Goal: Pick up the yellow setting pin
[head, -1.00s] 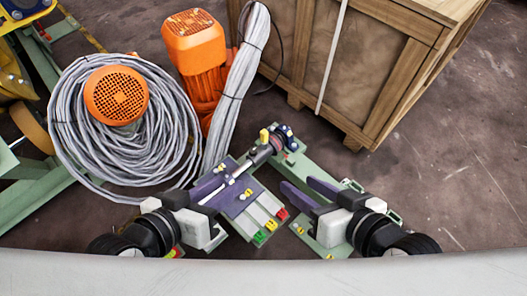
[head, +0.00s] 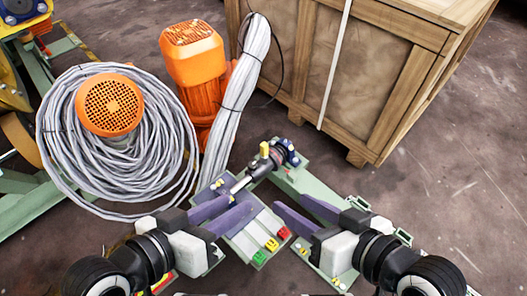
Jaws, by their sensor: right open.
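A small yellow piece (head: 271,243) sits between a green piece (head: 259,257) and a red piece (head: 283,232) at the front end of a grey slotted block. Another yellow part (head: 264,149) stands upright beside the dark cylinder further back; I cannot tell for certain which is the setting pin. My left gripper (head: 239,203) has its purple fingers apart over the block, behind and left of the coloured pieces, with nothing seen between them. My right gripper (head: 288,201) is open and empty, just right of the block. Neither gripper visibly holds a yellow piece.
A coil of grey cable (head: 60,130) around an orange-capped motor (head: 110,104) lies at left. A taller orange motor (head: 193,58) stands behind. A large wooden crate (head: 400,82) fills the back right. Open floor (head: 450,170) lies at right.

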